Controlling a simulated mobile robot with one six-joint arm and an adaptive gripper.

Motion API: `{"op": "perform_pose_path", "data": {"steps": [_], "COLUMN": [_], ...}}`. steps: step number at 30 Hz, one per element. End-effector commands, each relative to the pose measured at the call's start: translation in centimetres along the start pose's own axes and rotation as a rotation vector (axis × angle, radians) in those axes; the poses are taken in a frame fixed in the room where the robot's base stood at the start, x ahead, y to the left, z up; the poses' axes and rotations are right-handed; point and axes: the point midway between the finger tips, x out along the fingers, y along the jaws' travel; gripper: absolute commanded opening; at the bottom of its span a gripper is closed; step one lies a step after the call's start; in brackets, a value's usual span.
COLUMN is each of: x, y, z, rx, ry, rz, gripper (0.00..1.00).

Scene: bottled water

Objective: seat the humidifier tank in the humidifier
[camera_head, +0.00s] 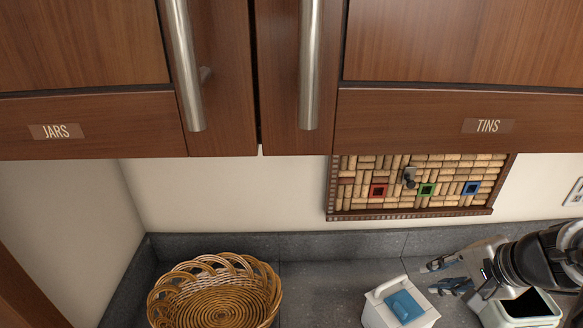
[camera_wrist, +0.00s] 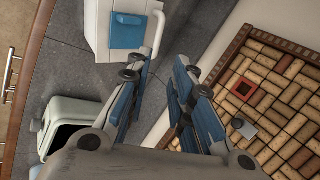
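The humidifier tank appears to be the white box (camera_head: 376,315) with a blue window and a raised white handle, standing on the counter at the bottom of the head view. It also shows at the top of the wrist view (camera_wrist: 101,28). The humidifier appears to be the pale housing (camera_head: 494,316) with a dark opening, right of the tank and partly hidden by my arm; it also shows at left in the wrist view (camera_wrist: 72,110). My gripper (camera_head: 433,279) is open and empty, its fingers pointing left beside the tank, apart from it. Both blue-padded fingers (camera_wrist: 158,68) show in the wrist view.
A wicker basket (camera_head: 217,296) stands left on the grey counter (camera_head: 325,275). A cork board (camera_head: 345,190) with red, green and blue squares and a hook hangs on the back wall. Wooden cabinets (camera_head: 90,125) labelled JARS and TINS hang overhead, with protruding metal handles (camera_head: 310,65).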

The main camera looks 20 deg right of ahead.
Motion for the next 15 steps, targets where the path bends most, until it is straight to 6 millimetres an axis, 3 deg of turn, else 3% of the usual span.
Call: {"op": "perform_pose_path", "data": {"steps": [9,15], "x": [7.3,10.5], "y": [0.3,0.2], "z": [0.3,0.3], "rx": [-0.003,-0.004], "ry": [-0.009,-0.007], "rz": [0.004,0.004], "gripper": [0.21,0.21]}}
